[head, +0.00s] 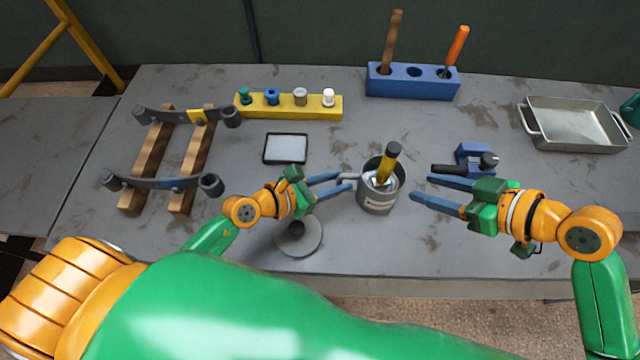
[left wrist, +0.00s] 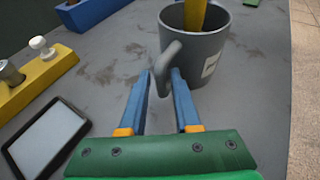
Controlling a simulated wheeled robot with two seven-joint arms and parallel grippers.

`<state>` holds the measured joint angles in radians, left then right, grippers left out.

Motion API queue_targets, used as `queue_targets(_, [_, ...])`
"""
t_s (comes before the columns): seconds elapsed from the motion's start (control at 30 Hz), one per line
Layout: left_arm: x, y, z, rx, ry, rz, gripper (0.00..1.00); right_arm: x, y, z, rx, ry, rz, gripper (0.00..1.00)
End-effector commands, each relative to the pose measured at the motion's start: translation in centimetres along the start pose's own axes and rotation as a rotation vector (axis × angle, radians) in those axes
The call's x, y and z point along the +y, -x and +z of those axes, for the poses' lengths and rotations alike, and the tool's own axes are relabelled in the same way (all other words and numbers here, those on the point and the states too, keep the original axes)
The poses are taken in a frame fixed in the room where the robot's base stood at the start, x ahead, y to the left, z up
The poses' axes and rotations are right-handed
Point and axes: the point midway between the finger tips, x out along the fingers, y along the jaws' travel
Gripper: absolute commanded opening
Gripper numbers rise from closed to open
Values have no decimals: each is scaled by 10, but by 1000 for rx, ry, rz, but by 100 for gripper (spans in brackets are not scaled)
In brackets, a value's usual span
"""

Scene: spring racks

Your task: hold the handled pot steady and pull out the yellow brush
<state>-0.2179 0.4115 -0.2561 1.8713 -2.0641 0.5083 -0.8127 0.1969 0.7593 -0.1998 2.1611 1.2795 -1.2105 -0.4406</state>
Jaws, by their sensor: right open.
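The handled pot (head: 377,200) is a grey metal cup standing upright on the table, its handle toward the left. The yellow brush (head: 387,166) stands in it, tilted right, with a dark top; its lower end is hidden inside. My left gripper (head: 347,181) is open at the handle. In the left wrist view, the handle (left wrist: 166,72) of the pot lies between the fingertips of my left gripper (left wrist: 162,76), with a small gap seen beside it. My right gripper (head: 420,187) is open and empty, a little right of the pot.
A round grey disc with a dark knob (head: 300,238) lies below my left gripper. A blue clamp-like object (head: 474,155) lies behind my right gripper. Farther off are a yellow peg rack (head: 290,113), blue block (head: 412,88), tablet (head: 286,148), metal tray (head: 575,140) and wooden rack (head: 148,172).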

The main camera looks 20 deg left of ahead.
Motion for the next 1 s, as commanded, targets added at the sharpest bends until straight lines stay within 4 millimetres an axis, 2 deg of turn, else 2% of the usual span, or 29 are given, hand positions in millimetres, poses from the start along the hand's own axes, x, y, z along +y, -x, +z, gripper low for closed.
queue_targets(0.1, [-1, -9, 0, 0, 0, -2, 31, 0, 0, 0, 0, 0, 0, 50])
queue_targets(0.33, [-1, -10, 0, 1, 1, -3, 31, 0, 0, 0, 0, 0, 0, 50])
queue_targets(0.43, [-1, -10, 0, 1, 1, -3, 4, 0, 0, 0, 0, 0, 0, 50])
queue_targets(0.47, [-1, -10, 0, 1, 1, -3, 0, 0, 0, 0, 0, 0, 0, 50])
queue_targets(1.0, [-1, -10, 0, 1, 2, -3, 0, 0, 0, 0, 0, 0, 0, 50])
